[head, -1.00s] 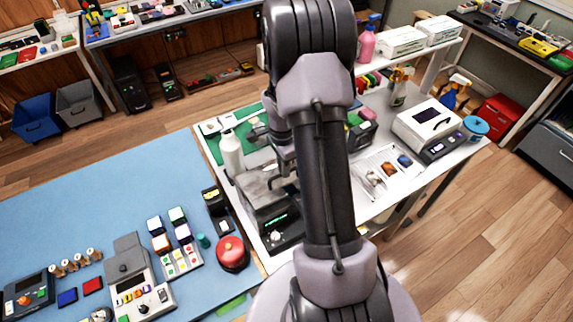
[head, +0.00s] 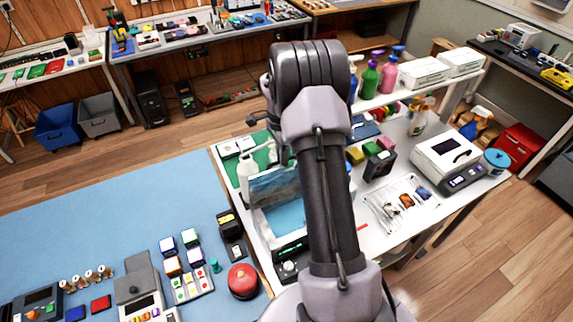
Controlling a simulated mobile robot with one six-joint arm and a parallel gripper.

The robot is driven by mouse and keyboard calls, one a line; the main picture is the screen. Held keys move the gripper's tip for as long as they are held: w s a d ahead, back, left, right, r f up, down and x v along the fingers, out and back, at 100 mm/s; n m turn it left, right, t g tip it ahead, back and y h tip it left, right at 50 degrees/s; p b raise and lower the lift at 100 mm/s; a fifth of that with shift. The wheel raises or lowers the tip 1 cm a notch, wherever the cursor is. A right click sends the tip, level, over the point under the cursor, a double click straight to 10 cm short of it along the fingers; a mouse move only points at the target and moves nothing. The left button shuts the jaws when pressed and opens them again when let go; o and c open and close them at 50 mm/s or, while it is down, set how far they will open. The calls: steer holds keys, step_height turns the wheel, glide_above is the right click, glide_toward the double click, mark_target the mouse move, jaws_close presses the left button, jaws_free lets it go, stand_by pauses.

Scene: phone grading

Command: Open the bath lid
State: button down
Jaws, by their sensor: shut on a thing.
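Blue liquid (head: 286,220) shows in the open tank. My gripper (head: 284,158) is at the lid's upper edge, partly in view and shut on the lid. My arm hides the fingertips and the right side of the bath and lid.
A white bottle (head: 246,176) stands close to the left of the lid. A clear tray (head: 401,202) and a white device (head: 446,158) lie to the right. A blue mat (head: 110,235) with a red button (head: 242,280) and several devices is at left.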

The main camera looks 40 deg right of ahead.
steer(key=shift+w+d+f, duration=0.2)
steer(key=shift+w+f, duration=0.05)
steer(key=shift+w, duration=0.6)
steer(key=shift+w+d+f, duration=0.2)
steer(key=shift+w+f, duration=0.1)
steer(key=shift+w, duration=0.6)
steer(key=shift+w+d+f, duration=0.2)
steer(key=shift+w+f, duration=0.05)
steer(key=shift+w, duration=0.6)
steer(key=c, duration=1.5)
jaws_free()
step_height(320, 180, up, 17)
steer(key=w+p, duration=0.1)
steer(key=p, duration=0.1)
steer(key=shift+d+r, duration=0.15)
steer(key=shift+r, duration=0.05)
steer(key=shift+c, duration=0.2)
